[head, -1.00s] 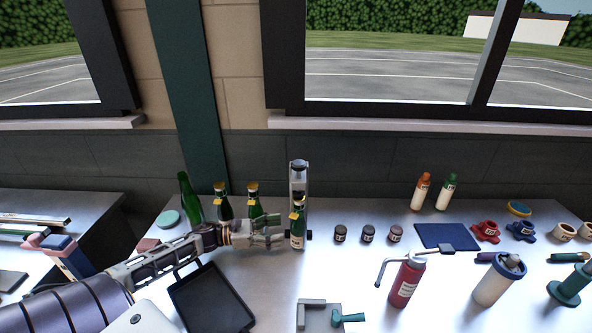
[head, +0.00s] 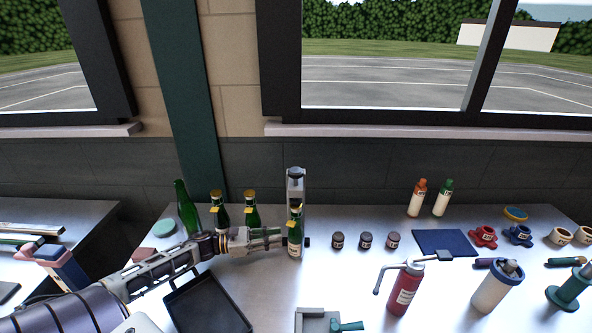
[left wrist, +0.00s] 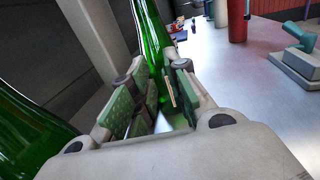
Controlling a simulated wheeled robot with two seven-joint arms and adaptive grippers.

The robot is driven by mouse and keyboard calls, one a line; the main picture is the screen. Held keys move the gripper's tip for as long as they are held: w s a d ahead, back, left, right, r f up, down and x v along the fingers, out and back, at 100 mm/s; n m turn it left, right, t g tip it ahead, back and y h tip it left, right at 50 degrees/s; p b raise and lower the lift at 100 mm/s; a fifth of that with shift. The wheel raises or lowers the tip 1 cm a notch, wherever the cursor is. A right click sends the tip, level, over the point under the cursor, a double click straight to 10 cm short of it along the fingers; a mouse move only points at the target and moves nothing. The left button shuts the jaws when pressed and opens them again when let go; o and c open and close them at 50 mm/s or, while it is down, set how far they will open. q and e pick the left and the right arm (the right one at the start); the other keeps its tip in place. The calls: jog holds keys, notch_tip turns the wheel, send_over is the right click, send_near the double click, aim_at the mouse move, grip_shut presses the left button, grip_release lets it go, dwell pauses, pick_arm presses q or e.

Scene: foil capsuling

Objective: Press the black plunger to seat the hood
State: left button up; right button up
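A green bottle (head: 295,238) with a gold band stands upright at the front of a grey press stand (head: 301,190). A dark piece, which looks like the black plunger (head: 295,173), sits at the top of the stand above the bottle. Whether a hood is on the bottle's mouth is too small to tell. My left gripper (head: 283,239) is low, just left of the bottle and well below the plunger. In the left wrist view its green-padded fingers (left wrist: 155,95) are part-way apart, with the bottle (left wrist: 151,35) at or just beyond the tips. My right gripper is not in view.
Green bottles (head: 186,212) stand behind my left arm; another (left wrist: 30,135) is close left in the wrist view. A black tray (head: 208,304) lies in front. Dark jars (head: 366,241), a blue mat (head: 444,242) and a red bottle (head: 404,291) are to the right.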

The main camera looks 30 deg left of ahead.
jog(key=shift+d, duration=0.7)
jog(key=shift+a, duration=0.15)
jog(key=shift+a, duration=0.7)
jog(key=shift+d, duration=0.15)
